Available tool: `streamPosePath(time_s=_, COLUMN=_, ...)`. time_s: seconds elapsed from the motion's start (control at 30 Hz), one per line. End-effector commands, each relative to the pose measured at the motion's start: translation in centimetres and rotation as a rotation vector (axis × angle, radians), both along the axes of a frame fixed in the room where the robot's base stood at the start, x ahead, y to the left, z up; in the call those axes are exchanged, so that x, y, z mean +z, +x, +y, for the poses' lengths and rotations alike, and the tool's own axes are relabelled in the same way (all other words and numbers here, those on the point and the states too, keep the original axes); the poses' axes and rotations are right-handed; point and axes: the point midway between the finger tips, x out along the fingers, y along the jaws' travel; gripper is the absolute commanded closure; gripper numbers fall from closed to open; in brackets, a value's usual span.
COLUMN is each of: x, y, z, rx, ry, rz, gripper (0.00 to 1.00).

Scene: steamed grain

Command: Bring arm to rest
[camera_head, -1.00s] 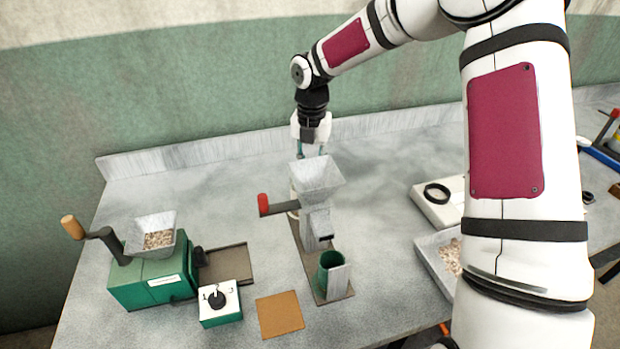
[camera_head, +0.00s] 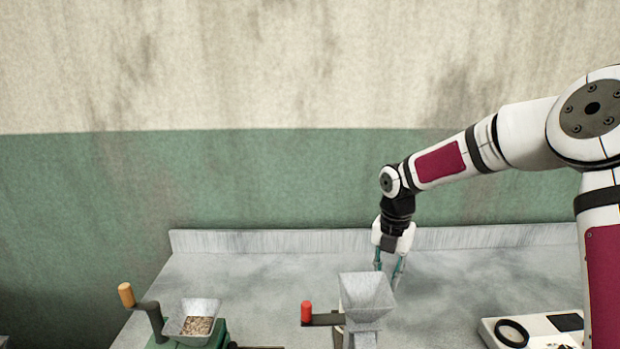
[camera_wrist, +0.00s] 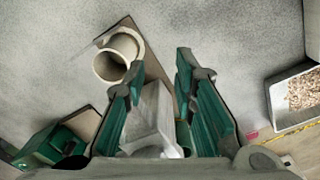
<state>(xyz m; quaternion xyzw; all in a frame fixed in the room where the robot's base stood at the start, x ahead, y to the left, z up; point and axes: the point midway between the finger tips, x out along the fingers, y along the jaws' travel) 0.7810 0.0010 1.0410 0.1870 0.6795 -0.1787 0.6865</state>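My gripper (camera_head: 390,275) hangs pointing down at the end of my arm, behind and slightly right of the grey hopper of the mill (camera_head: 366,292). In the wrist view its two green fingers (camera_wrist: 157,62) stand well apart with nothing held between them. The mill's grey body (camera_wrist: 153,115) lies below and beyond the fingers, and a cream-coloured cylinder (camera_wrist: 118,56) is beside it to the upper left. My gripper appears clear of the mill, though the exact gap is hard to judge.
The green mill's hopper (camera_head: 193,319) holds grain at the lower left, with a wooden-knobbed crank (camera_head: 137,300). A red-knobbed crank (camera_head: 307,312) sticks out left of the grey mill. A white scale (camera_head: 500,335) is at right. The wall (camera_head: 200,190) rises behind the counter.

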Motion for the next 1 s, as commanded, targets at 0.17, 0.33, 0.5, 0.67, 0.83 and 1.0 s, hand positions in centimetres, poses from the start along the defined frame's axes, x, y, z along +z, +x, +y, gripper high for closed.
streamPosePath(time_s=0.17, x=0.6, y=-0.4, z=0.0, rx=-0.034, ry=-0.014, rz=-0.004, gripper=0.75)
streamPosePath(time_s=0.33, x=1.7, y=-1.2, z=0.0, rx=-0.104, ry=-0.034, rz=-0.011, gripper=0.75)
streamPosePath(time_s=0.5, x=3.2, y=-2.4, z=0.0, rx=-0.201, ry=-0.061, rz=-0.025, gripper=0.75)
streamPosePath(time_s=0.67, x=5.2, y=-4.0, z=0.0, rx=-0.339, ry=-0.091, rz=-0.05, gripper=0.75)
streamPosePath(time_s=0.83, x=8.2, y=-6.7, z=-0.2, rx=-0.56, ry=-0.122, rz=-0.1, gripper=0.75)
streamPosePath(time_s=1.0, x=12.1, y=-11.1, z=-0.4, rx=-0.895, ry=-0.123, rz=-0.186, gripper=0.75)
